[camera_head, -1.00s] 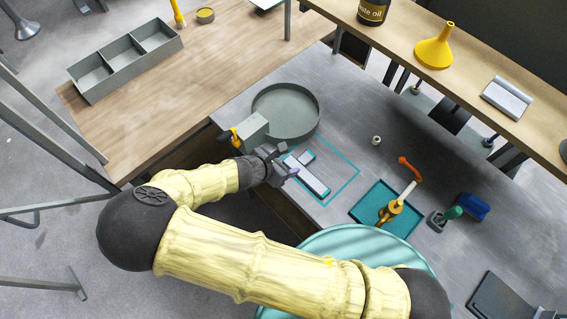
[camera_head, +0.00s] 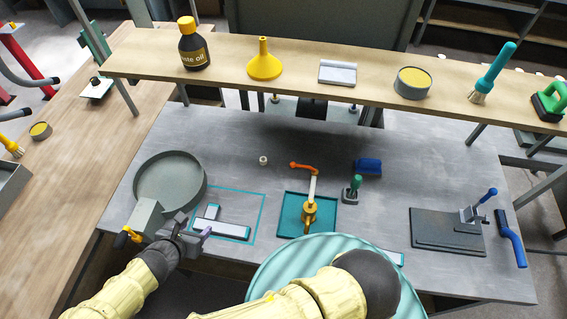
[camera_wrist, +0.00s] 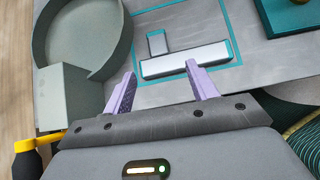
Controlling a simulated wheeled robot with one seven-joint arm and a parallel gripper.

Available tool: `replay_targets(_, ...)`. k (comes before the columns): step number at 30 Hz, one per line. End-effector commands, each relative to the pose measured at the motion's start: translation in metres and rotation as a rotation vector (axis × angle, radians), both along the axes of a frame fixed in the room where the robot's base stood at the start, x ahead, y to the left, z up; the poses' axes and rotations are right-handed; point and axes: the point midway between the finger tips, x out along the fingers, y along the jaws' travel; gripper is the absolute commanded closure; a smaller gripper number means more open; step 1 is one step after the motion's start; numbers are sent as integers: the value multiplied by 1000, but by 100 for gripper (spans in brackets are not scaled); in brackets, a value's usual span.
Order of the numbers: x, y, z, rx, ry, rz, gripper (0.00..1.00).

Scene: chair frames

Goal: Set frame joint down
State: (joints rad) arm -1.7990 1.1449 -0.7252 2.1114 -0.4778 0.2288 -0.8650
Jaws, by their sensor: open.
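The frame joint (camera_head: 222,229) is a grey T-shaped piece, a long bar with a short stub. It lies flat on the grey metal table, in the lower part of the teal square outline (camera_head: 259,218). In the wrist view the joint (camera_wrist: 187,63) lies just ahead of the fingertips with nothing holding it. My gripper (camera_head: 194,225) is at the left end of the joint, beside the outline. In the wrist view my gripper (camera_wrist: 161,73) has its two purple fingers spread, with bare table between them.
A round grey pan (camera_head: 171,180) and a grey box (camera_head: 146,217) with a yellow-and-black knob stand close left of my gripper. A teal tray (camera_head: 293,226) with an orange-tipped tool lies to the right.

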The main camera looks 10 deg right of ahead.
Motion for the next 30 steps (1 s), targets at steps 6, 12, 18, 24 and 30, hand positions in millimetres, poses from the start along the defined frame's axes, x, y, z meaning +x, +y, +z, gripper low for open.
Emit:
replay_targets(6, 18, -37, 10, 125, 51, -262, 42)
replay_targets(12, 33, -83, 27, 303, 93, -625, 42)
replay_targets(18, 44, -125, 52, 479, 107, -975, 42)
replay_targets(24, 50, -164, 82, 654, 93, -1309, 42)
replay_targets(30, 53, -205, 115, 828, 49, -1625, 42)
